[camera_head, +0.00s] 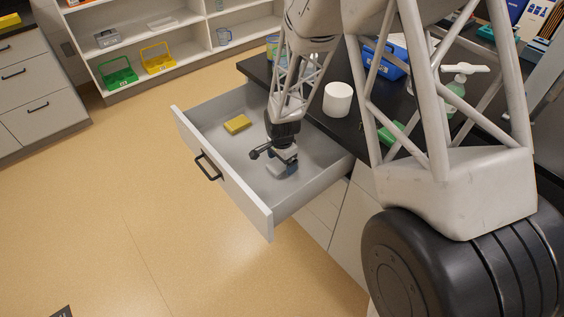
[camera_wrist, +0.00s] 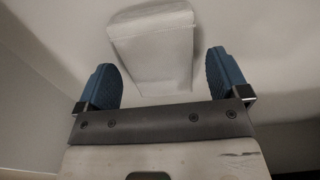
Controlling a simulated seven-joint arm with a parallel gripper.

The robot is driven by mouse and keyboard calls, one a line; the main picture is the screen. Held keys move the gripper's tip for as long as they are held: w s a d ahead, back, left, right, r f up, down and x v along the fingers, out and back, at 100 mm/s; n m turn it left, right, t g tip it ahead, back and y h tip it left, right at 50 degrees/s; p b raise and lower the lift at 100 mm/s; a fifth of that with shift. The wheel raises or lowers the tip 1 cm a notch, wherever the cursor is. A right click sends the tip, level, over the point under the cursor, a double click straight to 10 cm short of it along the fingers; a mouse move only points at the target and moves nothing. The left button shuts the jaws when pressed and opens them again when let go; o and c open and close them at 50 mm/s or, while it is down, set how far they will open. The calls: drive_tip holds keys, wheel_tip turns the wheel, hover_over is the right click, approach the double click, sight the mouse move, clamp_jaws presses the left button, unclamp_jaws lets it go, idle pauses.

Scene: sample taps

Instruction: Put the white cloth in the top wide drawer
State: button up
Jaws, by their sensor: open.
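The wide drawer (camera_head: 203,127) is pulled open under the dark counter. My gripper (camera_head: 284,170) reaches down into it, near its right end. In the wrist view my gripper (camera_wrist: 164,62) has its two blue fingers apart. The folded white cloth (camera_wrist: 153,48) lies on a pale surface, which looks like the drawer floor, between and just beyond the fingertips. Clear gaps show between the cloth and both fingers. In the head view my gripper hides most or all of the cloth.
A yellow sponge-like block (camera_head: 237,124) lies in the drawer, left of my gripper. A white cylinder (camera_head: 338,99) and a blue box (camera_head: 385,60) stand on the counter (camera_head: 318,118). The floor in front is clear.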

wheel_tip(320, 180, up, 12)
drive_tip(key=shift+f, duration=0.25)
idle(0.4)
idle(0.6)
drive_tip(key=s+d+r+n+t, duration=0.1)
drive_tip(key=s+d+r+n, duration=0.1)
drive_tip(key=s+d+r, duration=0.6)
drive_tip(key=s+d+r+n, duration=0.2)
drive_tip(key=s+d+r, duration=0.2)
drive_tip(key=d+r, duration=0.45)
drive_tip(key=s+d+r+n, duration=0.2)
drive_tip(key=s+d+r, duration=0.2)
drive_tip(key=s, duration=0.6)
drive_tip(key=s+d+r+n+t, duration=0.1)
drive_tip(key=s+d+r, duration=0.3)
drive_tip(key=s, duration=0.7)
drive_tip(key=shift+d+r+n+t, duration=0.3)
drive_tip(key=shift+r+n, duration=0.4)
drive_tip(key=shift+n, duration=0.2)
